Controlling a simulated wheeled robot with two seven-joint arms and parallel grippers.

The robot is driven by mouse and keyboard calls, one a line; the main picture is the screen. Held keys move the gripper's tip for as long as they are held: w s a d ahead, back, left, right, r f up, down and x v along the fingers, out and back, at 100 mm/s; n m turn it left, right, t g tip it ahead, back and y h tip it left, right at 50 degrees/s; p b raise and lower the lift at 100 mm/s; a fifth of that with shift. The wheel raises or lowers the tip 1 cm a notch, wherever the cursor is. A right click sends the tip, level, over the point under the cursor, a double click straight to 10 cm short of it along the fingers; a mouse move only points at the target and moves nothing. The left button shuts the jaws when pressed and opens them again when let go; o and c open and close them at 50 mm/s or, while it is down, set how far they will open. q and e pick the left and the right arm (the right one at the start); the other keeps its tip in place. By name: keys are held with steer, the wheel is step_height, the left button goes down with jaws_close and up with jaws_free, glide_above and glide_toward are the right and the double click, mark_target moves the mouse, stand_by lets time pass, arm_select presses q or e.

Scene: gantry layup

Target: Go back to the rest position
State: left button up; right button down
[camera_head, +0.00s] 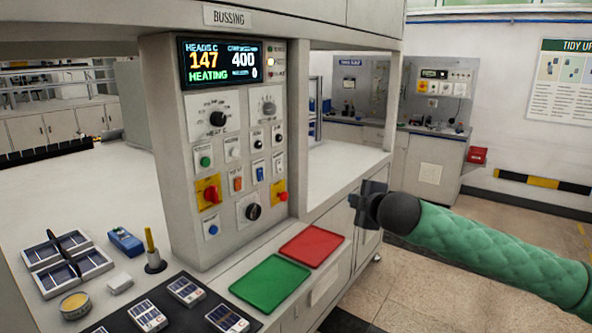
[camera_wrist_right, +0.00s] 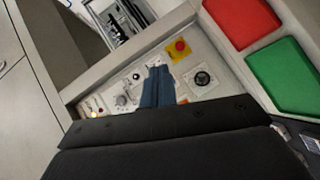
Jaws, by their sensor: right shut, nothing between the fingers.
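My right gripper (camera_head: 356,203) is at the right of the head view, on an arm in a green quilted sleeve. It is in the air in front of the bench edge, right of the control panel (camera_head: 228,150) and beyond the red tray. In the right wrist view the fingers (camera_wrist_right: 158,88) are shut together with nothing between them, and the panel's knobs and buttons show behind them. The panel display reads 147 and HEATING. My left gripper is not in view.
A green tray (camera_head: 270,284) and a red tray (camera_head: 312,246) lie at the bench's front edge. Small solar cells on a dark mat (camera_head: 205,290), a blue tool (camera_head: 126,240), a yellow-handled tool (camera_head: 151,245) and a rack (camera_head: 100,262) stand left. Open floor (camera_head: 440,285) lies below my right arm.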

steer(key=s+d+f+m+g+h, duration=0.15)
steer(key=s+f+m, duration=0.35)
steer(key=s+f, duration=0.5)
steer(key=s+f+m+g+h, duration=0.1)
steer(key=s+f+m+g, duration=0.4)
steer(key=f, duration=0.9)
steer(key=s+d+f+m+h, duration=0.1)
steer(key=s+f+m, duration=0.3)
steer(key=s+f, duration=0.6)
steer(key=s+a+f+m+g, duration=0.1)
steer(key=s+f+g, duration=0.2)
steer(key=s+f, duration=0.7)
steer(key=s+a+f+m+g, duration=0.1)
steer(key=s+f+g, duration=0.2)
steer(key=s+f, duration=0.7)
steer(key=s, duration=0.5)
steer(key=shift+f+y, duration=0.15)
steer(key=shift+y, duration=0.2)
